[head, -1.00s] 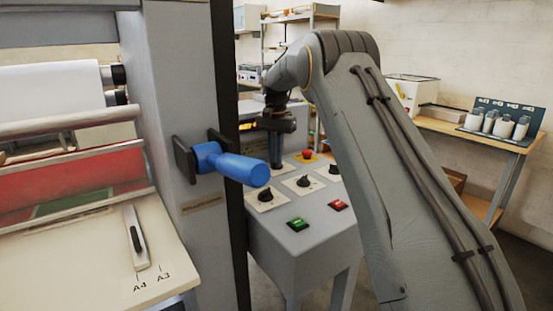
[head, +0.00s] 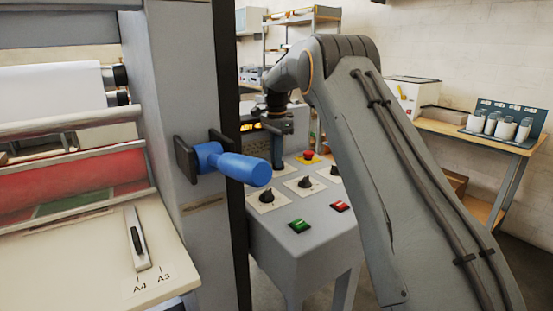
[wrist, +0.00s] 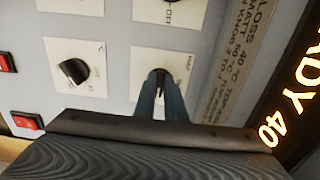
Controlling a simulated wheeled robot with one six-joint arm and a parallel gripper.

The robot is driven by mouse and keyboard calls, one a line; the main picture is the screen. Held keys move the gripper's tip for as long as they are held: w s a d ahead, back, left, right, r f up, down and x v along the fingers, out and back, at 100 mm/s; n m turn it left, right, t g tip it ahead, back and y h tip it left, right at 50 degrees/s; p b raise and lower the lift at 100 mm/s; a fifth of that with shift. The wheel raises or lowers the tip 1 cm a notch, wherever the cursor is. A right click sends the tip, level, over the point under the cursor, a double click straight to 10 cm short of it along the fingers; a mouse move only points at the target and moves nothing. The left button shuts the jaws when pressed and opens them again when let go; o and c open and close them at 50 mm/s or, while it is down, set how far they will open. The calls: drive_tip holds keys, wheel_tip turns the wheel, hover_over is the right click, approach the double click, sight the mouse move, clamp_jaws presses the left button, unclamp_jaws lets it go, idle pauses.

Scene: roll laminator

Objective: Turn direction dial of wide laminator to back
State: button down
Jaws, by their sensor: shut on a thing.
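The wide laminator's grey control panel (head: 318,237) carries several black dials on white plates. My gripper (head: 277,164) reaches down to a dial at the panel's back left. In the wrist view my gripper (wrist: 161,88) is shut on that dial, which is mostly hidden between the fingers. The dial's white plate (wrist: 143,62) shows around the fingers, with small lettering at its right edge that is hard to read. Where the dial points cannot be told.
Another black dial (wrist: 73,71) sits beside the held one. Green (head: 299,225) and red (head: 340,206) buttons and a red stop knob (head: 308,155) are on the panel. A blue handle (head: 240,168) juts from the laminator's side frame (head: 180,80) near my gripper.

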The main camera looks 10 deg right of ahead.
drive_tip(key=shift+w+r, duration=0.1)
drive_tip(key=shift+r, duration=0.05)
drive_tip(key=c, duration=1.8)
unclamp_jaws()
wheel_tip(320, 180, up, 8)
drive_tip(key=shift+f+b, duration=0.15)
drive_tip(key=shift+b, duration=0.85)
